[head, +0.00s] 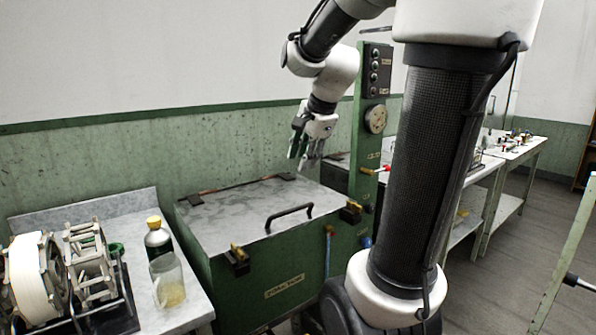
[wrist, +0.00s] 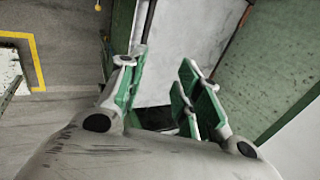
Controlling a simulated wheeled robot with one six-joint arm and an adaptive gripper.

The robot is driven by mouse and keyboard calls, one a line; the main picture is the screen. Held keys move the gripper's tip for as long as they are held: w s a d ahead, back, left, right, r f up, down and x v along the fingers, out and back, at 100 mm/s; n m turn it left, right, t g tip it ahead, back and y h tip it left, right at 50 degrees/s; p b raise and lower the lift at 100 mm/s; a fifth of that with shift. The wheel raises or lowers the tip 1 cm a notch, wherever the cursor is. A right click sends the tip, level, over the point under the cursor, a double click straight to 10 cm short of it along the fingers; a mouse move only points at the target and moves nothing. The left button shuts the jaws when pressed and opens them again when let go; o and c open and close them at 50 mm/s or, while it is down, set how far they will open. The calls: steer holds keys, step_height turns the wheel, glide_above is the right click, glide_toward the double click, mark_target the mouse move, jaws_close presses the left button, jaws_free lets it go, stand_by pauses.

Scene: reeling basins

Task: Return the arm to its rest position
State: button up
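My gripper (head: 305,150) hangs at the end of my arm, pointing down above the far right part of the green machine's grey lid (head: 240,212). In the wrist view my gripper (wrist: 160,92) shows its two green-padded fingers spread apart, with nothing between them. The lid is closed and has a dark bar handle (head: 289,216) near its front edge. My arm is bent, with its large dark link standing upright in front of the machine's right side.
A green control post (head: 368,130) with knobs and a gauge stands just right of my gripper. On the left bench (head: 190,305) are a white reel (head: 35,282), a dark bottle (head: 157,240) and a glass jar (head: 168,282). A long table (head: 525,150) stands at the right.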

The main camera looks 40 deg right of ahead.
steer(key=shift+s+r, duration=0.3)
steer(key=shift+r, duration=0.3)
steer(key=s+a+f+n, duration=0.2)
steer(key=s+a+n, duration=0.2)
steer(key=s+n, duration=0.4)
steer(key=s+a+f+n, duration=0.3)
steer(key=s+n, duration=0.6)
steer(key=shift+a+f+n+g, duration=0.15)
steer(key=shift+a+n+g, duration=0.15)
steer(key=shift+a+g, duration=0.1)
steer(key=shift+d, duration=0.1)
